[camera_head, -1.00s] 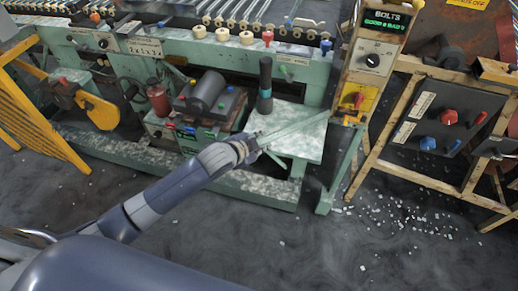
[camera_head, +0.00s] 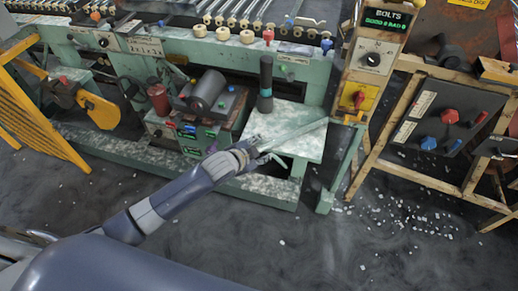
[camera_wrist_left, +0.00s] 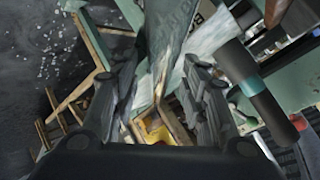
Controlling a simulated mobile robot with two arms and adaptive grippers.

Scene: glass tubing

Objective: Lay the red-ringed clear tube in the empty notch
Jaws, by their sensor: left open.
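A long clear tube (camera_head: 295,133) slants over the pale green side table, from my left gripper up to the right. I cannot make out a red ring on it. My left gripper (camera_head: 266,153) is at the tube's near end, with its fingers spread. In the left wrist view the two fingers (camera_wrist_left: 163,75) stand apart on either side of the clear tube (camera_wrist_left: 167,35), which runs up between them. Whether the tube touches the table is unclear. Several tubes (camera_head: 235,10) lie in the rack at the top; an empty notch cannot be picked out. My right gripper is out of view.
A dark upright cylinder (camera_head: 265,85) stands on the side table (camera_head: 310,152), behind the tube. A post with a yellow switch panel (camera_head: 357,97) rises at the table's right. A motor unit (camera_head: 207,93) lies left of the table. Debris dots the floor at right.

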